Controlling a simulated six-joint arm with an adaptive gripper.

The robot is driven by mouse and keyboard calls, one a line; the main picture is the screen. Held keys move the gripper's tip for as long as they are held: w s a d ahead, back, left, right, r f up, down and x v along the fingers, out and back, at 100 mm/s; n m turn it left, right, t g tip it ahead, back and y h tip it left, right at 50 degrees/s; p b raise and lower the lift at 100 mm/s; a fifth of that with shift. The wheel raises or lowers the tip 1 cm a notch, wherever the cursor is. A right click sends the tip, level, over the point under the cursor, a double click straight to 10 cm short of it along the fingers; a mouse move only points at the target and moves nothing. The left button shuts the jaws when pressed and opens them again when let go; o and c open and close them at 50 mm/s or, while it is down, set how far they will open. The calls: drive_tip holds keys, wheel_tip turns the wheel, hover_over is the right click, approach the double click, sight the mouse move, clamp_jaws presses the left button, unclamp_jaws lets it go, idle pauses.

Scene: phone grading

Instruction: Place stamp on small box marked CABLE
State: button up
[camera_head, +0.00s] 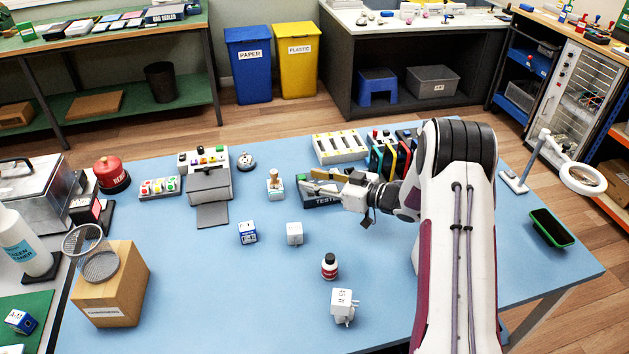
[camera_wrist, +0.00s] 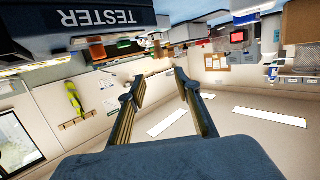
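A small stamp-like item with a wooden knob on a white base (camera_head: 275,186) stands upright on the blue table, left of the TESTER box (camera_head: 322,202). My gripper (camera_head: 312,180) is level above the TESTER box, its fingers pointing left toward the wooden knob, apart from it. In the wrist view my gripper (camera_wrist: 159,83) has its fingers spread with nothing between them. A small blue-and-white box (camera_head: 248,234) and a small white cube (camera_head: 294,234) sit in front of the stamp-like item. No CABLE marking is readable.
A small dark bottle (camera_head: 329,267) and a white plug-like block (camera_head: 343,305) stand nearer the front. A cardboard box (camera_head: 122,290) with a mesh cup is at left. A grey box-shaped device (camera_head: 209,183) stands left of the stamp-like item. The table's centre is fairly clear.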

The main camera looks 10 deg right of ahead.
drive_tip(key=shift+r, duration=0.15)
drive_tip(key=s+d+r+m+t+h, duration=0.1)
drive_tip(key=d+r+m+h, duration=0.15)
drive_tip(key=r+h, duration=0.45)
drive_tip(key=s+d+r+m+t+h, duration=0.1)
drive_tip(key=d+r+h, duration=0.25)
drive_tip(key=r, duration=0.75)
drive_tip(key=s+d+r+m+g+h, duration=0.1)
drive_tip(key=s+r+m+h, duration=0.1)
drive_tip(key=s+r, duration=0.4)
drive_tip(key=s+a+f+m+g, duration=0.1)
drive_tip(key=s+a+g, duration=0.1)
drive_tip(key=s, duration=1)
drive_tip(key=s+a+f+m+g+y, duration=0.1)
drive_tip(key=s+a, duration=0.3)
drive_tip(key=s, duration=0.9)
drive_tip(key=s+a+f+m+g, duration=0.1)
drive_tip(key=s+a+f+g, duration=0.1)
drive_tip(key=s, duration=1)
drive_tip(key=shift+s+a+f+g, duration=0.3)
drive_tip(key=shift+a+g, duration=0.1)
drive_tip(key=shift+g, duration=0.5)
